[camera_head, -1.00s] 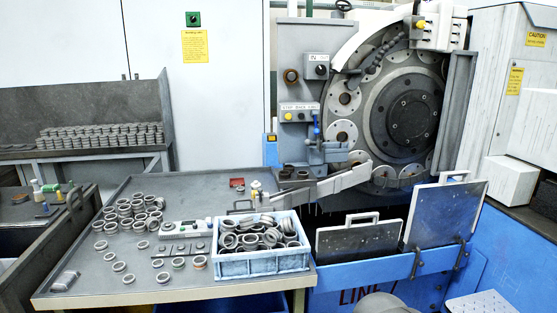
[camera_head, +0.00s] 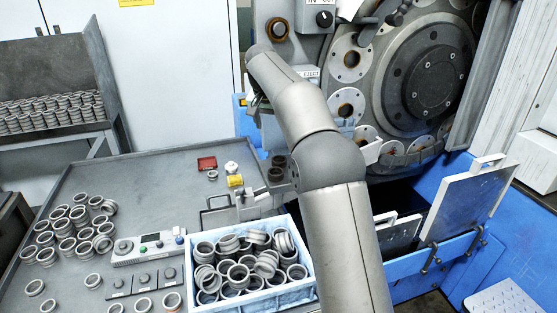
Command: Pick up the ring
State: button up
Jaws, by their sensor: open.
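Many grey metal rings are in view, and I cannot tell which one is the ring. Several loose rings (camera_head: 66,228) lie in a group on the left of the grey table (camera_head: 150,180). More rings (camera_head: 238,275) fill a light blue crate (camera_head: 262,304) at the table's front. My arm rises from the bottom right of the crate and bends toward the machine's control box. My gripper is not visible; the arm's far end is hidden behind its own links.
A button panel (camera_head: 148,250) sits left of the crate. The grinder's large disc (camera_head: 425,75) and upright metal plates (camera_head: 465,200) stand right. Rows of rings (camera_head: 50,110) fill a left shelf.

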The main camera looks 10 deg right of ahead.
jog(key=p, duration=0.1)
send_near(279, 157)
jog(key=shift+s+d+f, duration=0.15)
jog(key=shift+s+f, duration=0.65)
jog(key=shift+s, duration=0.05)
jog(key=shift+p+x, duration=1.2)
jog(key=shift+x, duration=2.05)
jog(key=shift+w+r, duration=0.1)
jog(key=c, duration=1.1)
